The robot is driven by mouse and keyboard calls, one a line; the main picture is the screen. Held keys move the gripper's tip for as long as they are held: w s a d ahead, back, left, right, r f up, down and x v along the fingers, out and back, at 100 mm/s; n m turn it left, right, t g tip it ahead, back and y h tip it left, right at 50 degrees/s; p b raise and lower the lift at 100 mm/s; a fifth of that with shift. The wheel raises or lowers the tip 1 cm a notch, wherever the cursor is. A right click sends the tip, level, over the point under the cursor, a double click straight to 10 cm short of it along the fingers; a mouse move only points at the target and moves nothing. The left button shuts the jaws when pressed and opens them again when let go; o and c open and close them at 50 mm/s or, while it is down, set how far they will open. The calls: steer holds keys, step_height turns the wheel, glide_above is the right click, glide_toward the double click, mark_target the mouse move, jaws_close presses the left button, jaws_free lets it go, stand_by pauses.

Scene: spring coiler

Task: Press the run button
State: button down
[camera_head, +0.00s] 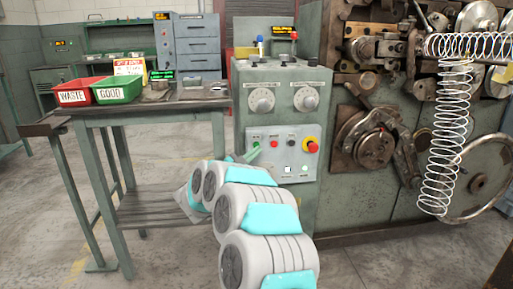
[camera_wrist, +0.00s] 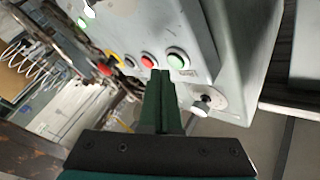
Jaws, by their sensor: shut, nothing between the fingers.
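The control panel (camera_head: 283,157) is on the front of the grey-green machine cabinet. In the wrist view a green button (camera_wrist: 177,58) with a pale ring sits beside a red button (camera_wrist: 148,60). The red button also shows in the head view (camera_head: 273,143). I cannot read the button labels. In the wrist view the fingertips (camera_wrist: 160,73) point toward the panel, just below the gap between the green and red buttons. I cannot tell whether they touch the panel. My arm hides the panel's lower left.
A red emergency stop (camera_head: 311,146) on a yellow base is at the panel's right. Two dials (camera_head: 283,98) are above. A table (camera_head: 190,99) with a red bin (camera_head: 75,92) and green bin (camera_head: 117,89) stands left. A hanging spring (camera_head: 445,140) is right.

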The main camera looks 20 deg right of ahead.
steer(key=shift+s, duration=0.15)
steer(key=s, duration=0.2)
steer(key=s+a+b, duration=0.1)
steer(key=s, duration=0.1)
steer(key=shift+s+a+r, duration=0.1)
steer(key=shift+s+a, duration=0.1)
steer(key=shift+s, duration=0.1)
stand_by(0.8)
